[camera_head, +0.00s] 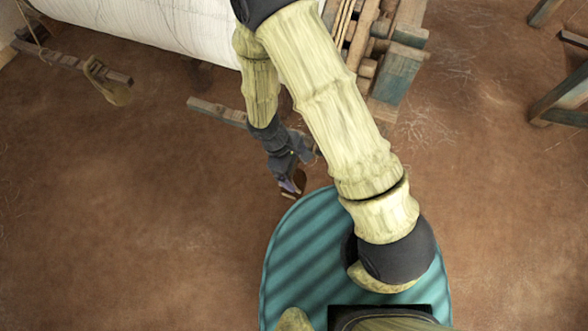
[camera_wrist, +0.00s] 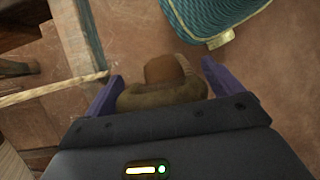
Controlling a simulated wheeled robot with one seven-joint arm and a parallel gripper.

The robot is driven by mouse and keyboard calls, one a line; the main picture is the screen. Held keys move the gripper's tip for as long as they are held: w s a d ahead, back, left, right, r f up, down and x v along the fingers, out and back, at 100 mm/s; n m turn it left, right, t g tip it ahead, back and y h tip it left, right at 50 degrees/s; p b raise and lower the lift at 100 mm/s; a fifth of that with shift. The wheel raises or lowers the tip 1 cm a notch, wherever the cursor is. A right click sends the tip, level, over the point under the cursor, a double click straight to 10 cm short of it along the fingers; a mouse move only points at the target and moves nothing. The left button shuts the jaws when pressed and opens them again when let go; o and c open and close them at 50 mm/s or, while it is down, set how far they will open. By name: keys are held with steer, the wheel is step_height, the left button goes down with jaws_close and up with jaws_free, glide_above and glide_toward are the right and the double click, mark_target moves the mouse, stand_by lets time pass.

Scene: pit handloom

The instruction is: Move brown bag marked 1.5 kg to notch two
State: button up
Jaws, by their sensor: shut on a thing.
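My gripper (camera_wrist: 160,87) has its purple fingers on either side of a brown bag (camera_wrist: 164,95) in the wrist view. It is shut on the bag, which has a brown rounded top and a duller olive-brown body. No weight mark on it can be read. In the head view my gripper (camera_head: 292,184) is low, in front of the loom, with a small brown part of the bag (camera_head: 299,178) showing. A wooden bar (camera_head: 217,110) sticks out from the loom, up and left of my gripper. Its notches cannot be made out.
Another tan bag (camera_head: 107,85) hangs on a second wooden bar (camera_head: 62,62) at the upper left. The white cloth roll (camera_head: 150,22) and loom timbers (camera_head: 395,75) fill the top. A wooden frame (camera_head: 562,100) stands at right. The brown floor (camera_head: 130,220) at left is clear.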

steer(key=shift+w+d+f+p, duration=0.1)
steer(key=shift+w+d+p, duration=0.45)
steer(key=shift+w, duration=1.2)
steer(key=shift+w+d+f+p, duration=0.1)
steer(key=shift+w+d+p, duration=0.45)
steer(key=shift+w, duration=1.25)
steer(key=shift+w+d+p, duration=0.25)
steer(key=shift+w+d, duration=0.6)
steer(key=shift+w, duration=0.9)
steer(key=shift+f+b, duration=0.95)
steer(key=shift+f, duration=0.3)
steer(key=shift+s+f, duration=0.1)
steer(key=shift+f, duration=0.2)
steer(key=o, duration=1.7)
steer(key=shift+o, duration=0.2)
steer(key=shift+f, duration=0.1)
steer(key=v, duration=0.7)
steer(key=shift+r, duration=0.3)
